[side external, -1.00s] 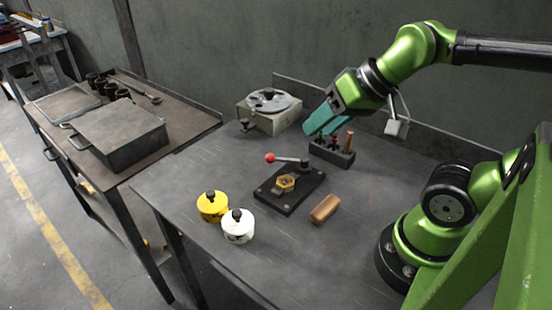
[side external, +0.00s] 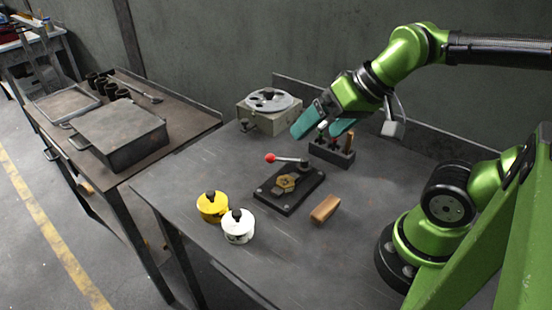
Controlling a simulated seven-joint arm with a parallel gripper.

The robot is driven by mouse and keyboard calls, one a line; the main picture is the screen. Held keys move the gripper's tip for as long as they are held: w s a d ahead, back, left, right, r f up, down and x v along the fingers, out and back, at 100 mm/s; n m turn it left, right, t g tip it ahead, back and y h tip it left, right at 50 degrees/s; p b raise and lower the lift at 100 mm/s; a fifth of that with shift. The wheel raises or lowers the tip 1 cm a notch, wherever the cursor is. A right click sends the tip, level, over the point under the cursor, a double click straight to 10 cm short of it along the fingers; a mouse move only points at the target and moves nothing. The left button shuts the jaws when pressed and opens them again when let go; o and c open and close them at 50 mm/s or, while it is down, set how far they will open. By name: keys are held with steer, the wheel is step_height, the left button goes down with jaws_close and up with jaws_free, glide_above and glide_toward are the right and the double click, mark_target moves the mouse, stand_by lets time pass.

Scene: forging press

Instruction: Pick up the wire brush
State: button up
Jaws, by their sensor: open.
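What looks like the wire brush (side external: 325,208) is a small block with a tan wooden back, lying on the near right part of the dark workbench (side external: 190,180). Its bristles cannot be made out. My gripper (side external: 318,132) has teal fingers, spread apart and empty. It hangs above the back of the bench, over the front of a dark tool rack (side external: 333,155), well behind and above the brush.
A black fixture with a red-knobbed lever (side external: 289,188) stands left of the brush. A yellow pot (side external: 212,206) and a white pot (side external: 238,226) stand at the front left. A grey machine with a round disc (side external: 269,108) is at the back.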

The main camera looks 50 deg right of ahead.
steer(key=w+d+f+n+g+h, duration=0.1)
steer(key=w+d+f+n+g, duration=0.1)
steer(key=w+f+g, duration=0.5)
steer(key=n+g, duration=0.1)
steer(key=g, duration=0.3)
glide_above(326, 206)
steer(key=w, duration=0.2)
steer(key=shift+h, duration=0.3)
step_height(326, 206, down, 10)
steer(key=shift+f, duration=0.25)
steer(key=shift+x, duration=3)
steer(key=c, duration=0.7)
step_height(326, 206, up, 10)
steer(key=shift+r, duration=0.1)
steer(key=o, duration=0.5)
steer(key=c, duration=0.3)
steer(key=shift+c, duration=0.2)
steer(key=w, duration=0.8)
steer(key=w+f, duration=0.1)
steer(key=w, duration=0.3)
steer(key=shift+w+d+f, duration=0.1)
steer(key=shift+d, duration=0.2)
steer(key=shift+f, duration=1.75)
